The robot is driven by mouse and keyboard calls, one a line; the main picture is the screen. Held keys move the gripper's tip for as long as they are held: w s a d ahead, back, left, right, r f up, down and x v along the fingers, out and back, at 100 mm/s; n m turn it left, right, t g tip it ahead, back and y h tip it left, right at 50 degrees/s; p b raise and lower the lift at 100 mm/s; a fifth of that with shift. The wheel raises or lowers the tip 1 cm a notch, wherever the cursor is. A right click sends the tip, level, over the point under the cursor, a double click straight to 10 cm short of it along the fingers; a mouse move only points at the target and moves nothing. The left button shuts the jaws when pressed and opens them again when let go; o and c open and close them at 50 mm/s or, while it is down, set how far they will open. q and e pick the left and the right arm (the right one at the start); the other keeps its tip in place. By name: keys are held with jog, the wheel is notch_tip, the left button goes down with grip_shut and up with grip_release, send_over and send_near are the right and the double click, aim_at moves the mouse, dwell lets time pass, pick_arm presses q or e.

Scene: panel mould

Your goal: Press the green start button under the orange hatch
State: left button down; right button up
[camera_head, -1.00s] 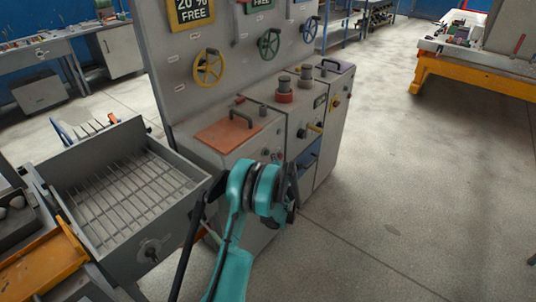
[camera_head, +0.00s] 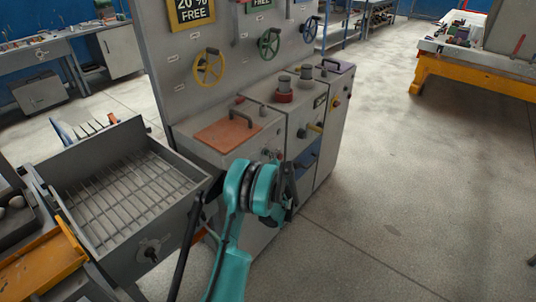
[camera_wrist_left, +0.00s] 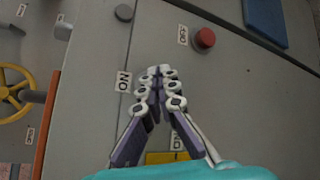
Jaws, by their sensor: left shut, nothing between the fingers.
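The orange hatch (camera_head: 228,133) lies flat and closed on the top of the grey cabinet, with a dark handle (camera_head: 241,118) on it. No green button shows in either view; the space under the hatch is hidden. My left gripper (camera_head: 288,187) is in front of the cabinet's front face, to the right of and lower than the hatch. In the left wrist view my left gripper (camera_wrist_left: 159,74) is shut and empty, its fingertips in front of a grey panel beside an "ON" label. My right gripper is not in view.
A red button (camera_wrist_left: 204,38) and a grey knob (camera_wrist_left: 124,12) sit on the panel near the left fingertips. A yellow handwheel (camera_head: 208,68) is on the upright panel behind the hatch. A grey slatted tray (camera_head: 120,195) stands left. The floor right is clear.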

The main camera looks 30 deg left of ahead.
pick_arm(q)
jog(key=shift+a, duration=0.45)
dwell(0.3)
jog(key=shift+d, duration=0.15)
jog(key=shift+d+b, duration=0.35)
jog(key=shift+d, duration=0.4)
jog(key=d, duration=0.3)
jog(key=d+b, duration=0.1)
jog(key=d, duration=0.1)
jog(key=shift+s, duration=0.25)
dwell(0.8)
